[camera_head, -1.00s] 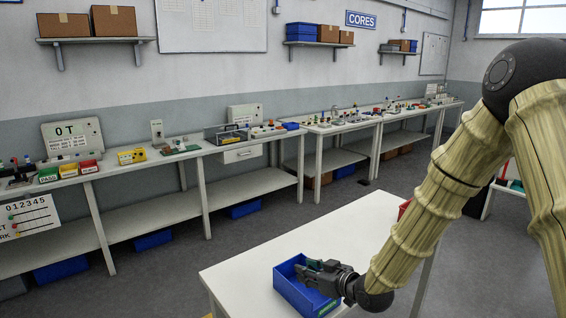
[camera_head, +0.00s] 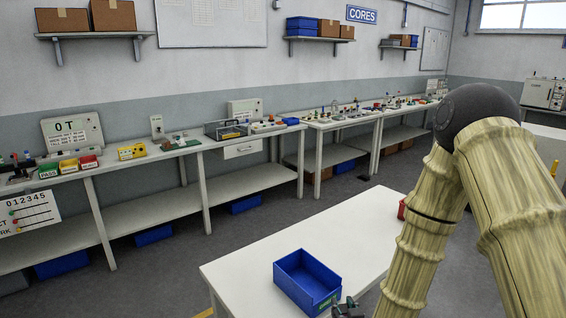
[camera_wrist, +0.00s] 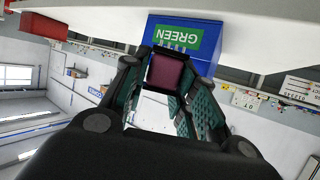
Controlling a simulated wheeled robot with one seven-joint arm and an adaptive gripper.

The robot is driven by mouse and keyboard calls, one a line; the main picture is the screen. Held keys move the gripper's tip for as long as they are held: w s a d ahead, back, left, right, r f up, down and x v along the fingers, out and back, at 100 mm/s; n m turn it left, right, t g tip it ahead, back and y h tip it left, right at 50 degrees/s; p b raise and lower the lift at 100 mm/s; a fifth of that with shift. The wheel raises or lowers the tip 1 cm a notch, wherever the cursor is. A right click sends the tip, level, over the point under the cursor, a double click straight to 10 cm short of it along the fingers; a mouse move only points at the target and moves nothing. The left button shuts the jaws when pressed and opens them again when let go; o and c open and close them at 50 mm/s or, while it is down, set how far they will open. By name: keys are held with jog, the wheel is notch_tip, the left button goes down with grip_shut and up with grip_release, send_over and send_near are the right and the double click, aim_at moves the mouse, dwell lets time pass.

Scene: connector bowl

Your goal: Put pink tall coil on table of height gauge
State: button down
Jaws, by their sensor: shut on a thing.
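My gripper (camera_wrist: 168,85) is shut on a dark pink block-like piece, the pink coil (camera_wrist: 167,72), in the wrist view. Its full height is hidden by the fingers and the viewing angle. In the head view only the tip of my gripper (camera_head: 347,307) shows at the bottom edge, just in front of the blue bin (camera_head: 303,290); the coil cannot be made out there. I cannot pick out the height gauge for certain among the small devices on the wall benches.
The blue bin, labelled GREEN (camera_wrist: 182,40), stands on a white table (camera_head: 350,230), with a red container (camera_head: 402,208) at its far right. Wall benches (camera_head: 240,140) carry several devices and small bins. Grey floor lies between table and benches.

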jog(key=shift+s+d+f+m+h, duration=0.5)
jog(key=shift+s+d+f+h, duration=0.1)
jog(key=shift+d+f, duration=0.1)
jog(key=shift+w+f+b, duration=0.15)
jog(key=shift+f+b, duration=0.35)
jog(key=shift+f, duration=0.1)
jog(key=s+f+b, duration=0.3)
jog(key=f, duration=0.4)
jog(key=s+f+b, duration=0.3)
jog(key=f+b, duration=0.1)
jog(key=f, duration=0.3)
jog(key=shift+s+f, duration=0.2)
jog(key=shift+f, duration=0.2)
jog(key=shift+a, duration=0.15)
jog(key=shift+d, duration=0.2)
